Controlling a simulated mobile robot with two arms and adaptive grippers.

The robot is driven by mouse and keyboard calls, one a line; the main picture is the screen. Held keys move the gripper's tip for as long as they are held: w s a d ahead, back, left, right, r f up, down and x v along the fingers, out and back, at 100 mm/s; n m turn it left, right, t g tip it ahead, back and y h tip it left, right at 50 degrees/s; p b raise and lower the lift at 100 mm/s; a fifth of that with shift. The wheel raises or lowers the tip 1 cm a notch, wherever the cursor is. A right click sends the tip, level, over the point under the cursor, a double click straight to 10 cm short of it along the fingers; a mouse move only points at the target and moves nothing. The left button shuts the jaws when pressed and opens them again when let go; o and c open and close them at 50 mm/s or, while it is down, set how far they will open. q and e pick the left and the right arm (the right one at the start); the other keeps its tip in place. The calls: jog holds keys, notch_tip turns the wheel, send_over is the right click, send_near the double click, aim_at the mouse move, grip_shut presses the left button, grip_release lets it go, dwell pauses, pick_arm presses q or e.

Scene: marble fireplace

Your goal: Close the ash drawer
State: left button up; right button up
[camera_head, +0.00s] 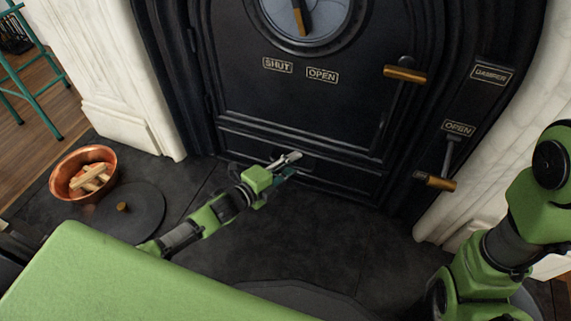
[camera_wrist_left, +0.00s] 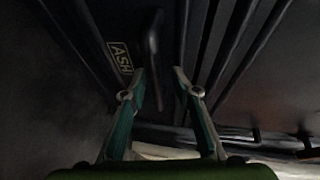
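The ash drawer (camera_head: 335,168) is the low black panel under the big black fireplace door. Its front looks about flush with the frame in the head view, but I cannot tell whether it is fully shut. In the left wrist view its "ASH" label (camera_wrist_left: 120,58) and a dark handle (camera_wrist_left: 153,62) show close ahead. My left gripper (camera_head: 291,165) is at the drawer front, and its fingers are apart in the wrist view (camera_wrist_left: 158,76), with the handle seen between and beyond them. Nothing is held. Contact with the drawer is unclear. My right arm shows at the right edge, its gripper out of view.
The fireplace door (camera_head: 290,95) above has a brass-gripped handle (camera_head: 405,74). A damper lever (camera_head: 437,181) is at the right. A copper bowl of wood (camera_head: 84,174) and a dark round lid (camera_head: 128,211) lie at the left. The dark hearth floor (camera_head: 330,235) in front is mostly clear.

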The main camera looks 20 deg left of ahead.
pick_arm(q)
jog(key=v, duration=1.2)
jog(key=shift+w, duration=0.1)
